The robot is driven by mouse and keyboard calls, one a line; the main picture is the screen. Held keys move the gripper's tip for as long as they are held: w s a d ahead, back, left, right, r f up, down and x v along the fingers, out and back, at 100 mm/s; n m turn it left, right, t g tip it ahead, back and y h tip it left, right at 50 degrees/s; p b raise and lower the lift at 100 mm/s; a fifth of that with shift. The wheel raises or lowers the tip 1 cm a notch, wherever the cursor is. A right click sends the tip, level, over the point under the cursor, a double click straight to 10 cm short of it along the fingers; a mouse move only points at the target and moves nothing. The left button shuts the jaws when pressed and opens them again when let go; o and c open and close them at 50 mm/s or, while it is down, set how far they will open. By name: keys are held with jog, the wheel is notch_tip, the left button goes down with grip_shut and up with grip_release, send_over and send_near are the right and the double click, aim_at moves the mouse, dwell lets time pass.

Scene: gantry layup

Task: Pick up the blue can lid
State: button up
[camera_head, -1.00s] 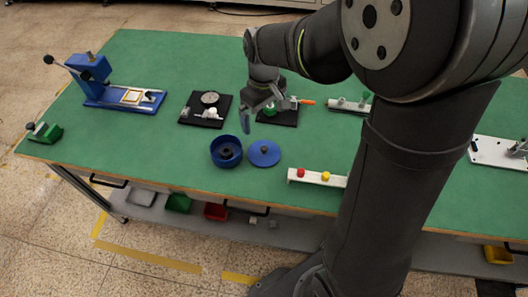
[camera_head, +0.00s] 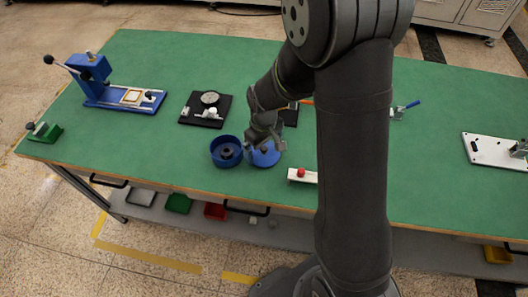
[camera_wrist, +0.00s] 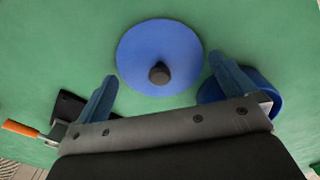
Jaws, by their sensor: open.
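The blue can lid (camera_head: 265,157) is a flat blue disc with a dark knob at its middle, lying on the green table. In the wrist view the lid (camera_wrist: 140,55) lies ahead of the fingers, its knob (camera_wrist: 159,73) a little above the gap between them. My gripper (camera_head: 263,148) is over the lid in the head view and hides part of it. In the wrist view my gripper (camera_wrist: 163,80) is open, its blue fingers apart with nothing between them. The blue can (camera_head: 227,151) stands just left of the lid and shows partly behind the right finger (camera_wrist: 265,88).
A black plate with a dial (camera_head: 207,108) lies behind the can. A white block with a red button (camera_head: 302,174) is right of the lid. A blue press (camera_head: 120,90) stands at the far left. An orange-handled tool (camera_wrist: 22,128) shows at the wrist view's left.

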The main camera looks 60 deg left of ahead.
jog(key=shift+f, duration=0.2)
jog(key=c, duration=0.7)
jog(key=shift+o, duration=0.2)
jog(key=shift+r, duration=0.15)
